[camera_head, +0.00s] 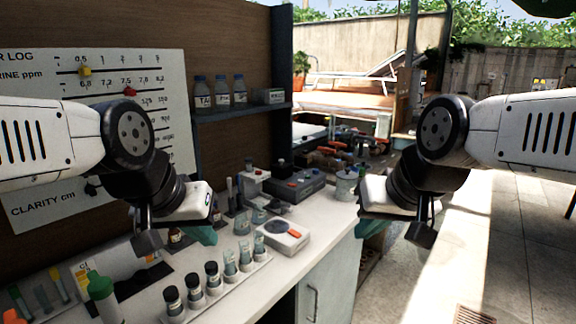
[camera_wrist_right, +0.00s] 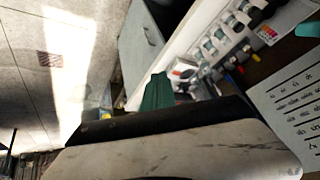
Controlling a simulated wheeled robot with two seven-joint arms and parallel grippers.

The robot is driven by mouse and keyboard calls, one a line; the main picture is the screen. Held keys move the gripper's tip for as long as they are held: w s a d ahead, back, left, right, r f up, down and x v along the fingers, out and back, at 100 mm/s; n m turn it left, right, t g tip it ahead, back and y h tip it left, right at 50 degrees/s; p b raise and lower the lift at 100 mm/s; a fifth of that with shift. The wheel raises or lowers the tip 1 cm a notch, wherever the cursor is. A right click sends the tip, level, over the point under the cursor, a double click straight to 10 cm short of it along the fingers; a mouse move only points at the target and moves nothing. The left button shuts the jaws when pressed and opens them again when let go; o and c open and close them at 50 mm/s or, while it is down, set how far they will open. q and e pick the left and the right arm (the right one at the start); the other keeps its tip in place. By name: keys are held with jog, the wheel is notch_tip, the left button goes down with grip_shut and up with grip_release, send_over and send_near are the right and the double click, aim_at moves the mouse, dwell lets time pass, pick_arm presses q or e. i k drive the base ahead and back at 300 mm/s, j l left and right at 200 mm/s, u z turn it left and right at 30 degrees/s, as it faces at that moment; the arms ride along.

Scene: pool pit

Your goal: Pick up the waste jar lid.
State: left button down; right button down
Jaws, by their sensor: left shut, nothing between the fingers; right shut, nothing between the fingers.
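A pale jar (camera_head: 347,187) stands at the far right end of the white counter, near its edge. What looks like its lid (camera_head: 347,173) sits on top; I cannot read a label to confirm it is the waste jar. My right gripper (camera_head: 372,229) has teal fingers, shut and empty, pointing down beside the counter's right edge, nearer to me than the jar. Its teal fingertip also shows in the right wrist view (camera_wrist_right: 157,92). My left gripper (camera_head: 204,236) is shut and empty above the counter, behind the row of vials. The jar is not clear in the right wrist view.
A rack of dark-capped vials (camera_head: 213,280) lies along the counter front. A white scale-like device (camera_head: 283,236) and small beakers (camera_head: 242,225) stand mid-counter. A grey instrument box (camera_head: 295,184) is left of the jar. A green-capped bottle (camera_head: 101,290) stands front left.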

aim_at(347, 174)
jog(key=i+l, duration=0.3)
jog(key=i+l+u, duration=0.1)
jog(key=i+l, duration=0.25)
jog(key=l, duration=0.15)
jog(key=i+l, duration=0.3)
jog(key=l, duration=0.15)
jog(key=i+l+u, duration=0.1)
jog(key=i+l, duration=0.2)
jog(key=l, duration=0.15)
